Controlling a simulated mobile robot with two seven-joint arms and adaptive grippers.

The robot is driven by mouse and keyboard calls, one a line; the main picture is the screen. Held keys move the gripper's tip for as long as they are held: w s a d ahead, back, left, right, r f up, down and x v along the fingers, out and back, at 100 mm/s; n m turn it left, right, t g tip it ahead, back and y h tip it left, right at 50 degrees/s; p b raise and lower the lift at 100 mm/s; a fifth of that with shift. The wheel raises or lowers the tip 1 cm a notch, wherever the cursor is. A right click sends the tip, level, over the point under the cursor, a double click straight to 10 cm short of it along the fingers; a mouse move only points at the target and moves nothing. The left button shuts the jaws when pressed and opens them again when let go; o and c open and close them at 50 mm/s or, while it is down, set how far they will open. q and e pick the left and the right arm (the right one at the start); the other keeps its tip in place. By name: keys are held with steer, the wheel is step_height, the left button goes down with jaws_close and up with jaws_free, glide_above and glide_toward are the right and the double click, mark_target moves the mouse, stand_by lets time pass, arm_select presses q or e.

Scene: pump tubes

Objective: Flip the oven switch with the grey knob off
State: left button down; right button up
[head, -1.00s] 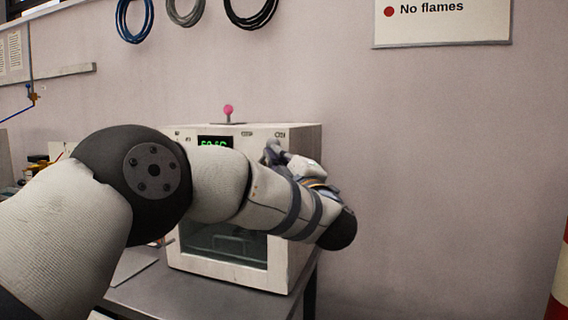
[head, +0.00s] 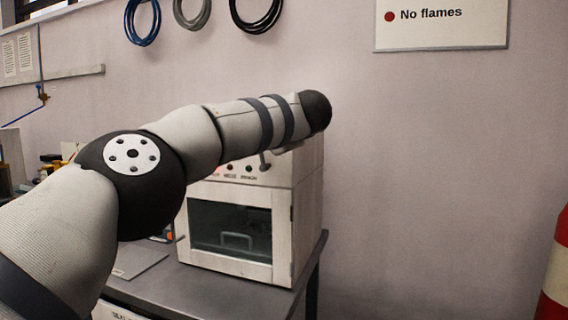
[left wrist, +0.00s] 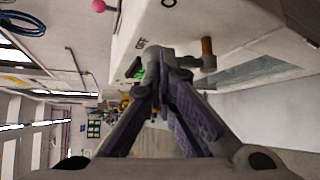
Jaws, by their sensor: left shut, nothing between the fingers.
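The white oven (head: 305,205) stands on the grey bench in the head view, its upper front partly hidden by my left arm. A small lever switch (head: 265,160) shows just under that arm, above the oven door, pointing downward. In the left wrist view the oven front (left wrist: 240,25) appears turned sideways, with a lever with a brownish end (left wrist: 207,48) near an "OFF" label. I cannot tell whether this end is the grey knob. My left gripper (left wrist: 163,78) is shut and empty, its tips close to the lever; contact is unclear. In the head view it is hidden behind my arm.
The bench (head: 150,295) has a flat panel left of the oven. Coiled hoses (head: 142,25) hang on the wall. A red and white cylinder (head: 555,260) stands far right. Right of the oven is clear.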

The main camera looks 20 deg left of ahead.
arm_select(q)
steer(key=shift+a+n+g+h, duration=0.4)
steer(key=shift+a+n+h, duration=0.3)
steer(key=shift+a+h, duration=0.2)
steer(key=shift+w+r+p, duration=0.1)
steer(key=shift+r+p, duration=0.4)
steer(key=shift+r, duration=0.3)
arm_select(e)
steer(key=shift+w+d+r, duration=0.1)
steer(key=shift+w+r, duration=0.25)
steer(key=shift+w, duration=0.2)
steer(key=shift+w+d+r, duration=0.1)
steer(key=shift+w+r, duration=0.2)
steer(key=shift+w, duration=0.25)
